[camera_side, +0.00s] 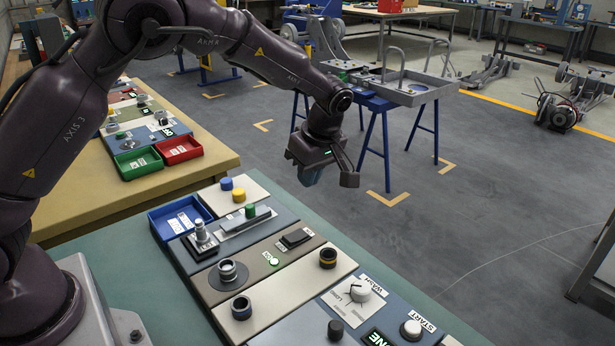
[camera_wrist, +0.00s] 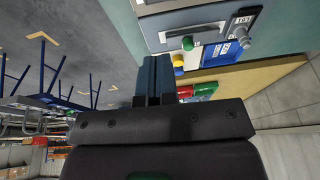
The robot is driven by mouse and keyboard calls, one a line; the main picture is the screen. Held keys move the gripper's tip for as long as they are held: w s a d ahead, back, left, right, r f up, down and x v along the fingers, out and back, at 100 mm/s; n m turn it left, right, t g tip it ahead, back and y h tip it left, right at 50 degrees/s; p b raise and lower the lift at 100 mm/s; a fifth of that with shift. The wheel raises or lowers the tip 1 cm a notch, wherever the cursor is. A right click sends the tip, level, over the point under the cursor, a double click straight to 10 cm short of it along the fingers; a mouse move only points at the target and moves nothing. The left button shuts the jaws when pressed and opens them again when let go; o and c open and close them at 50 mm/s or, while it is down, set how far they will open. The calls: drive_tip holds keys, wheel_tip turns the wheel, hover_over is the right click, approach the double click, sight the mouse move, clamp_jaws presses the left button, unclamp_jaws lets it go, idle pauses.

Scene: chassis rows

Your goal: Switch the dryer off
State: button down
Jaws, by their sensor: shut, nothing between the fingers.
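A panel of control strips lies on the green-topped bench. No label that I can read says dryer, so I cannot tell which control belongs to it. An olive strip holds a dark rocker switch (camera_side: 295,238), a small green-lit indicator (camera_side: 270,259) and a round knob (camera_side: 229,272). A metal toggle lever (camera_side: 201,231) and a slider with a green knob (camera_side: 250,211) sit on the strip behind. The slider's green knob also shows in the wrist view (camera_wrist: 187,43). My gripper (camera_side: 309,178) is shut and empty, above and beyond the panel's far right side, touching nothing.
A blue tray (camera_side: 160,232) stands at the panel's left. A knob marked WASH (camera_side: 360,290), a START button (camera_side: 411,328) and a lit display (camera_side: 378,339) are at the near end. A yellow bench with red and green trays is behind.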

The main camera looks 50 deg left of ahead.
sight(289, 236)
drive_tip(key=shift+s+d+r, duration=0.1)
drive_tip(key=shift+s+r, duration=0.05)
drive_tip(key=shift+s, duration=0.5)
drive_tip(key=x, duration=1.3)
drive_tip(key=shift+s+d, duration=0.15)
drive_tip(key=shift+d, duration=0.25)
drive_tip(key=shift+f, duration=0.6)
drive_tip(key=shift+s+f, duration=0.2)
drive_tip(key=shift+f, duration=0.15)
